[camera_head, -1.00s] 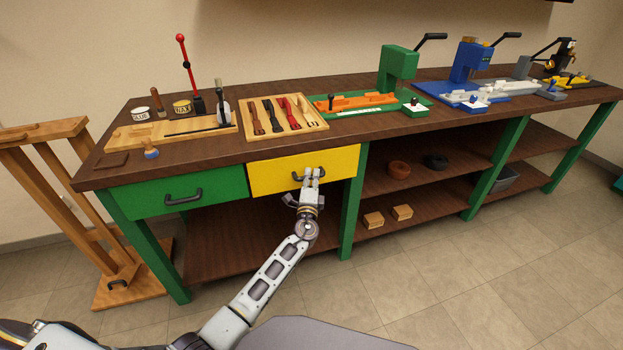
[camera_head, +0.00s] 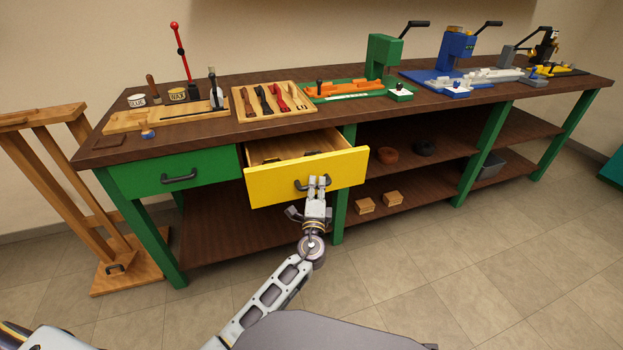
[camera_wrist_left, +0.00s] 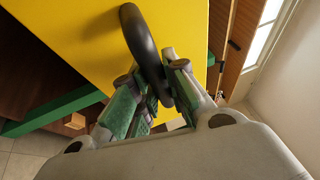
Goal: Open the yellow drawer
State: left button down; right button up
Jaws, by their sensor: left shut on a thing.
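The yellow drawer (camera_head: 283,182) is pulled part of the way out of the workbench, and its wooden inside with some brown items shows from above. Its dark handle (camera_head: 301,186) is on the front face. My left gripper (camera_head: 317,186) is at the handle. In the left wrist view, the curved black handle (camera_wrist_left: 144,42) passes between the fingers of my left gripper (camera_wrist_left: 152,95), which are shut on it. The yellow front (camera_wrist_left: 90,35) fills much of that view. My right gripper is not in view.
A green drawer (camera_head: 175,175), closed, is left of the yellow one. The bench top (camera_head: 215,136) carries a tool tray (camera_head: 270,101) and several presses. A wooden stand (camera_head: 115,270) is at left. The floor in front is clear.

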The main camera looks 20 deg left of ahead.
pick_arm(q)
jog(key=s+d, duration=0.2)
jog(key=s, duration=0.1)
jog(key=shift+s+d, duration=0.25)
jog(key=shift+s, duration=0.05)
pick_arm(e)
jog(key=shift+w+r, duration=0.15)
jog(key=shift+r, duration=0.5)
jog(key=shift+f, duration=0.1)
pick_arm(q)
jog(key=c, duration=1.7)
grip_release()
